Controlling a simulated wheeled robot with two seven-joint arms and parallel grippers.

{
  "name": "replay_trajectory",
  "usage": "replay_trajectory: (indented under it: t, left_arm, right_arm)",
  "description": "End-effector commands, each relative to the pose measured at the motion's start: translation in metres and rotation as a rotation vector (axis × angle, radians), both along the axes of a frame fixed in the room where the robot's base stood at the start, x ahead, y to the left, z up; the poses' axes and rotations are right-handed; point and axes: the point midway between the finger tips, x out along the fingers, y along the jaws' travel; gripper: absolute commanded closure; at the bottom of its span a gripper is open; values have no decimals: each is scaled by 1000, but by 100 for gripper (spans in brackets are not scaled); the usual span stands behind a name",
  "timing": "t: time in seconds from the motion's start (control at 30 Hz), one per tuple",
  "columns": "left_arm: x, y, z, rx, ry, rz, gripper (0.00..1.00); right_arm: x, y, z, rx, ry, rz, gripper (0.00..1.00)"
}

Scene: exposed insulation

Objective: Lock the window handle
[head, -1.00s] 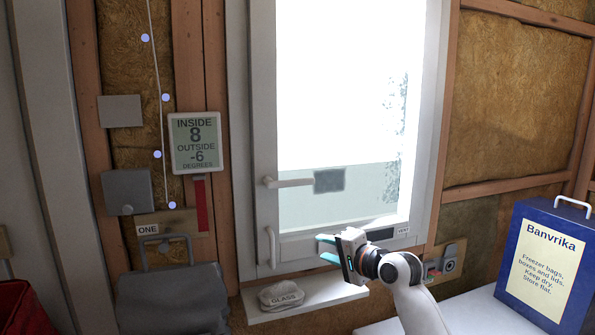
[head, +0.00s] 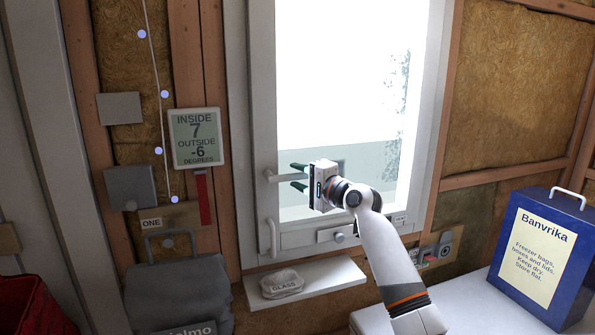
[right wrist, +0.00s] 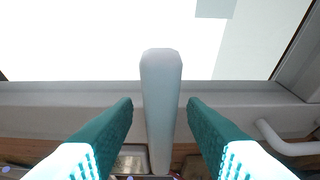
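The window handle (head: 277,177) is a pale lever on the left side of the window frame. It sticks out horizontally to the right in the head view. My right gripper (head: 297,177) is at its free end, with one teal finger above the lever and one below. In the right wrist view the handle (right wrist: 161,105) stands between the two open fingers (right wrist: 161,115), with a gap on both sides. My left gripper is not in view.
A curved pull handle (head: 271,238) sits lower on the frame, and also shows in the right wrist view (right wrist: 288,142). Below is a sill (head: 330,283) with a stone-like item labelled GLASS (head: 282,284). A blue Banvrika box (head: 543,255) stands at right.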

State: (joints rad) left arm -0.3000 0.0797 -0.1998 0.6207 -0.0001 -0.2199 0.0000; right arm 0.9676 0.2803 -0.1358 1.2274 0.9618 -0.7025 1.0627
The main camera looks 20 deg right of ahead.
Motion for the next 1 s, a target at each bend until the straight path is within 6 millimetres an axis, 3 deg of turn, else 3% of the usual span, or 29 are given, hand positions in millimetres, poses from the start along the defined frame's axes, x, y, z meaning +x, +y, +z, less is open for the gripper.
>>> replay_trajectory:
  t: [0.4,0.67,1.0]
  left_arm:
    - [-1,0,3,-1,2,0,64]
    - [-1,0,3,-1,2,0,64]
    - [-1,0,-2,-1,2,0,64]
  right_arm:
    - [8,4,-1,-2,-1,0,62]
    - [8,4,-1,-2,0,-1,100]
    - [11,4,-4,13,1,-1,100]
